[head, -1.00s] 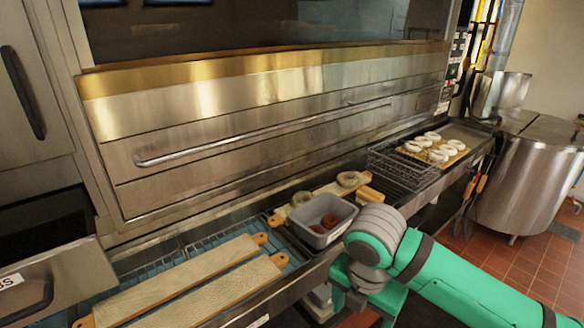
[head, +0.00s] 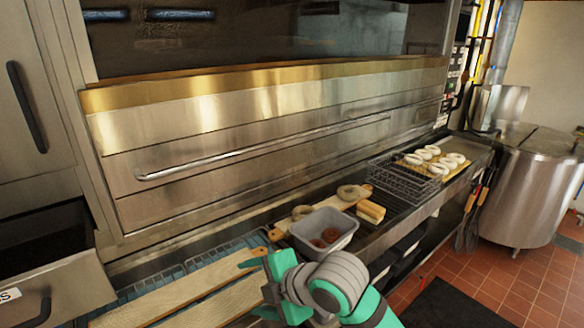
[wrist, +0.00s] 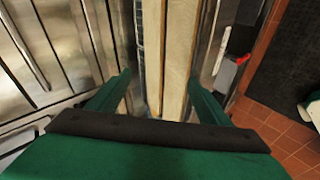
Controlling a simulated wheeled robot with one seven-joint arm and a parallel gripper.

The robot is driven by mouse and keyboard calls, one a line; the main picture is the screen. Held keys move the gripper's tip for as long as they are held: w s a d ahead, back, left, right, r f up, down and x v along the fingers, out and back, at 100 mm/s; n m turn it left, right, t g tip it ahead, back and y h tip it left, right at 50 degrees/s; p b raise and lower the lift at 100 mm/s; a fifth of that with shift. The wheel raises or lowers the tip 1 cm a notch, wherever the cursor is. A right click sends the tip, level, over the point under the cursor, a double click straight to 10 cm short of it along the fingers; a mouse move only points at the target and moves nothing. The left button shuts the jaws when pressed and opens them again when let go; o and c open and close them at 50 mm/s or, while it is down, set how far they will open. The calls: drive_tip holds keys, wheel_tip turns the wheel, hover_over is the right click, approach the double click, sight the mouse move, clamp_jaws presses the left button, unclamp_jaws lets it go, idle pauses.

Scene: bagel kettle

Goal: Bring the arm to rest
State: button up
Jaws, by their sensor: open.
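My gripper (head: 252,288) is in the lower middle of the head view, left of my grey and green wrist. Its two green fingers stand apart with nothing between them. In the wrist view my gripper (wrist: 160,85) is open over the long wooden boards (wrist: 178,50). The boards also show at the lower left of the head view (head: 200,295). I cannot tell the height of the fingers above them.
A grey bin (head: 345,232) with brown bagels stands just beyond my wrist. Wire baskets (head: 400,180), a tray of pale rings (head: 465,167) and a steel kettle (head: 530,190) are farther right.

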drive_tip(key=w+a+r+m+t+y, duration=0.3)
drive_tip(key=a+r+m+t+y, duration=0.15)
drive_tip(key=a+m+t, duration=0.5)
drive_tip(key=s+d+f+m+t+h, duration=0.1)
drive_tip(key=s+d+f+m+h, duration=0.45)
drive_tip(key=s+f+m, duration=0.4)
drive_tip(key=s+d+f+m+t+h, duration=0.1)
drive_tip(key=s+d+f+m+h, duration=0.5)
drive_tip(key=f, duration=0.6)
drive_tip(key=s+d+f, duration=0.1)
drive_tip(key=s+d, duration=0.1)
drive_tip(key=s, duration=0.5)
drive_tip(key=s+d+f+g, duration=0.1)
drive_tip(key=s+d+f, duration=0.1)
drive_tip(key=s, duration=0.6)
drive_tip(key=s+d+f+g, duration=0.1)
drive_tip(key=s+d+f, duration=0.1)
drive_tip(key=s, duration=0.6)
drive_tip(key=shift+s+f+h, duration=0.15)
drive_tip(key=shift+f+h, duration=0.1)
drive_tip(key=shift+h, duration=0.15)
